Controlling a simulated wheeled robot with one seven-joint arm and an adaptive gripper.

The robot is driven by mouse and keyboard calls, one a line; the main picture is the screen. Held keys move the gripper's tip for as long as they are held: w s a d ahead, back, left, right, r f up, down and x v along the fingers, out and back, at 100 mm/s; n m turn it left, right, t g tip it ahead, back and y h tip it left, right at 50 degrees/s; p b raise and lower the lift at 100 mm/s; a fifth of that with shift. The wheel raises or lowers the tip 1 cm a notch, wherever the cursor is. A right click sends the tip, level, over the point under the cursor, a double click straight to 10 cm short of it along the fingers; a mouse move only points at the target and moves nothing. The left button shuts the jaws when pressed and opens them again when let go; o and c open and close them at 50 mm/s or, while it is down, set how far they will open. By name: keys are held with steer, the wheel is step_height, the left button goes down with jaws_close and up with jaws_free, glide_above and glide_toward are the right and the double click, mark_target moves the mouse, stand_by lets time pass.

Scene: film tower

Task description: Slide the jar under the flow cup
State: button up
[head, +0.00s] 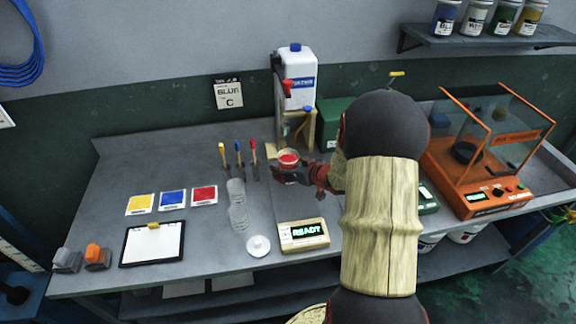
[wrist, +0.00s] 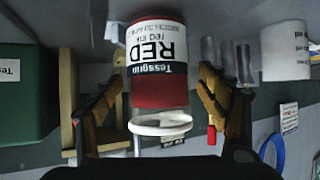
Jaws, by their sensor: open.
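A jar of red ink (head: 288,158) stands on the bench at the foot of a pale wooden stand (head: 309,128). In the wrist view the jar (wrist: 158,85), labelled RED, appears upside down with its white rim towards the camera. My gripper (head: 300,172) is at the jar in the head view. In the wrist view my gripper (wrist: 162,80) is open, with one finger on each side of the jar and gaps showing between. I cannot clearly pick out the flow cup; my arm covers part of the area right of the stand.
A white water jug (head: 297,75) stands behind the wooden stand. Clear cups (head: 238,205), a white lid (head: 258,245) and a READY display (head: 302,233) lie in front. An orange clear-walled machine (head: 490,150) is at right. Color cards (head: 172,199) lie at left.

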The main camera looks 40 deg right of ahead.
steer(key=v, duration=1.1)
steer(key=shift+s+r, duration=0.2)
steer(key=shift+s, duration=0.15)
steer(key=shift+r, duration=0.1)
steer(key=w+a+r+g+h, duration=0.1)
steer(key=a+r+h, duration=0.1)
steer(key=a+r, duration=0.35)
steer(key=w+a+r+g+h, duration=0.1)
steer(key=a+r+g+h, duration=0.1)
steer(key=r, duration=0.6)
steer(key=s+a+g+y, duration=0.1)
steer(key=s+a, duration=0.4)
steer(key=a, duration=0.3)
steer(key=s+a+g+y, duration=0.1)
steer(key=s+a+y, duration=0.1)
steer(key=s+a, duration=0.3)
steer(key=s+a+r+n+g+y, duration=0.1)
steer(key=s+a, duration=0.5)
steer(key=a, duration=0.6)
steer(key=shift+g+y, duration=0.3)
steer(key=shift+y, duration=0.2)
